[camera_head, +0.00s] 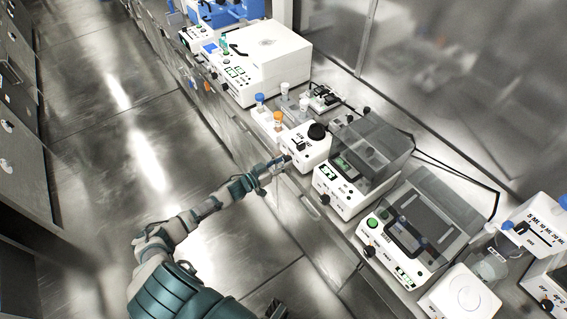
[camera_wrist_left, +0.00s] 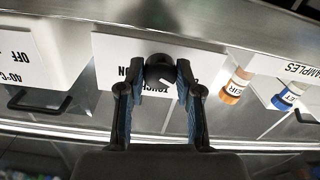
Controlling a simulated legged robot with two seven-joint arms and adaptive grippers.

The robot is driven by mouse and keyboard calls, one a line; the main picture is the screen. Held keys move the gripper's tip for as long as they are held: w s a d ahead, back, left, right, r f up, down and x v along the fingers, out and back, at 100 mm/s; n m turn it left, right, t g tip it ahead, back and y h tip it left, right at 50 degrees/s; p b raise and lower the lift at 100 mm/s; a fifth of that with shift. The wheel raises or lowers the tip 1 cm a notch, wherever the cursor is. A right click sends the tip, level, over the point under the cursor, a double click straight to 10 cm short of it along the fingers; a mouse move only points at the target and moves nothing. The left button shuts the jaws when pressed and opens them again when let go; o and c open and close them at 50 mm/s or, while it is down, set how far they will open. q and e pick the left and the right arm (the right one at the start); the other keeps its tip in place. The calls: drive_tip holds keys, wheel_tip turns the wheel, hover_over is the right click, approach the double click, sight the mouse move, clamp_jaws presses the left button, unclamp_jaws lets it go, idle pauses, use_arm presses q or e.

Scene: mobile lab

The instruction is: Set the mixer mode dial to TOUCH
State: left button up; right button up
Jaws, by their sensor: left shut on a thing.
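The white mixer (camera_head: 306,152) with a black round top (camera_head: 317,131) stands on the bench, and its front panel (camera_wrist_left: 109,48) fills the middle of the left wrist view. The black mode dial (camera_wrist_left: 159,69) sits on that panel with a small pale mark low on its face. I cannot read its setting surely. ON and TOUCH labels show upside down around it, TOUCH partly covered by the fingers. My left gripper (camera_head: 283,162) is at the mixer's front; in the wrist view its fingers (camera_wrist_left: 160,92) are shut on the dial. A dark piece at the head view's bottom edge may be my right gripper (camera_head: 275,309).
Right of the mixer stand two lidded instruments (camera_head: 345,190) (camera_head: 385,245). Left of it are capped vials (camera_head: 278,120) and a large white machine (camera_head: 262,55). In the wrist view, orange (camera_wrist_left: 236,87) and blue-capped (camera_wrist_left: 287,97) vials are close at right. The aisle floor is clear.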

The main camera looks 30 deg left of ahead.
use_arm(q)
drive_tip(key=shift+d, duration=0.4)
clamp_jaws()
drive_tip(key=shift+a+f, duration=0.15)
drive_tip(key=shift+a, duration=0.45)
drive_tip(key=shift+d+m, duration=0.25)
drive_tip(key=shift+m, duration=0.45)
drive_tip(key=shift+a+m+p, duration=0.1)
drive_tip(key=shift+m+p, duration=0.2)
drive_tip(key=shift+m, duration=0.3)
drive_tip(key=m, duration=0.2)
drive_tip(key=shift+m, duration=0.3)
drive_tip(key=shift+m+p, duration=0.3)
drive_tip(key=shift+m, duration=0.7)
drive_tip(key=m, duration=0.2)
drive_tip(key=shift+m, duration=1.4)
drive_tip(key=shift+f+m, duration=0.1)
drive_tip(key=shift+m, duration=0.3)
use_arm(e)
drive_tip(key=shift+s+a+f, duration=0.1)
drive_tip(key=shift+s+f, duration=1.05)
use_arm(q)
drive_tip(key=shift+s, duration=0.1)
use_arm(e)
drive_tip(key=shift+s, duration=0.15)
drive_tip(key=shift+w+r, duration=0.1)
drive_tip(key=shift+w, duration=0.2)
